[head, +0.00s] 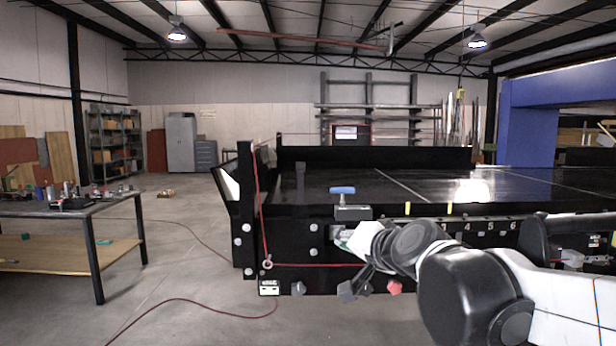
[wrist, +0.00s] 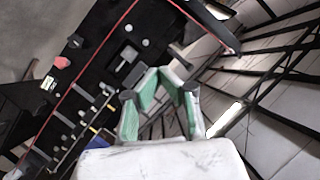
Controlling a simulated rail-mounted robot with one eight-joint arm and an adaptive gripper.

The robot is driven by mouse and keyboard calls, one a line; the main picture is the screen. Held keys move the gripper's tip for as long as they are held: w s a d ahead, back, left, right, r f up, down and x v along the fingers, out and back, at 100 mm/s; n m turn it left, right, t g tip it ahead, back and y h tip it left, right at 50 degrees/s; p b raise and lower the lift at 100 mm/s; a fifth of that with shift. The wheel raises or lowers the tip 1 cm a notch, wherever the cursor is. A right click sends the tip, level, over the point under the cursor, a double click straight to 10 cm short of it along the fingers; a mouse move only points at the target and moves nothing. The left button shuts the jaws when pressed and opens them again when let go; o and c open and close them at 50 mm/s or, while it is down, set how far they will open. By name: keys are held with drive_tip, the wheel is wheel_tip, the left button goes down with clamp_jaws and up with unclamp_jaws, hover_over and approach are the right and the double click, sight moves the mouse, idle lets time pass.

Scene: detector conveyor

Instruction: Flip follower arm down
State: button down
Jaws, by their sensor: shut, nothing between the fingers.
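I cannot tell for sure that this is the follower arm. My gripper (head: 341,234) is just below the block in the head view, partly hidden by my wrist. In the wrist view my gripper (wrist: 163,74) has its green-padded fingers brought together at the tips, with nothing between them. A grey T-shaped part (wrist: 127,56) on the conveyor side lies left of the fingertips there, apart from them.
A red cord (head: 258,200) runs along the conveyor's end and side. Red (head: 395,287) and grey (head: 299,288) knobs sit low on its side. A workbench (head: 70,208) with small items stands at the left. The floor between bench and conveyor is mostly clear, with a cable across it.

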sight(301, 180)
drive_tip(key=w+a+r+m+t+p, duration=0.25)
drive_tip(key=w+a+r+m, duration=0.2)
drive_tip(key=w+r, duration=0.4)
drive_tip(key=w+a+f+m+h+p, duration=0.1)
drive_tip(key=w+a+m, duration=0.1)
drive_tip(key=w, duration=0.3)
drive_tip(key=w+a+f+m+t+h+p, duration=0.1)
drive_tip(key=w+a+m+h, duration=0.1)
drive_tip(key=w+m, duration=0.2)
drive_tip(key=w+a+f+m+t+h, duration=0.1)
drive_tip(key=w+a+m, duration=0.2)
drive_tip(key=w, duration=0.4)
drive_tip(key=shift+w+f+h+p, duration=0.25)
drive_tip(key=shift+w+h+p, duration=0.05)
drive_tip(key=shift+p, duration=0.1)
drive_tip(key=w, duration=0.4)
drive_tip(key=w+p, duration=0.1)
drive_tip(key=w, duration=0.4)
drive_tip(key=w+a+p, duration=0.1)
drive_tip(key=w, duration=0.4)
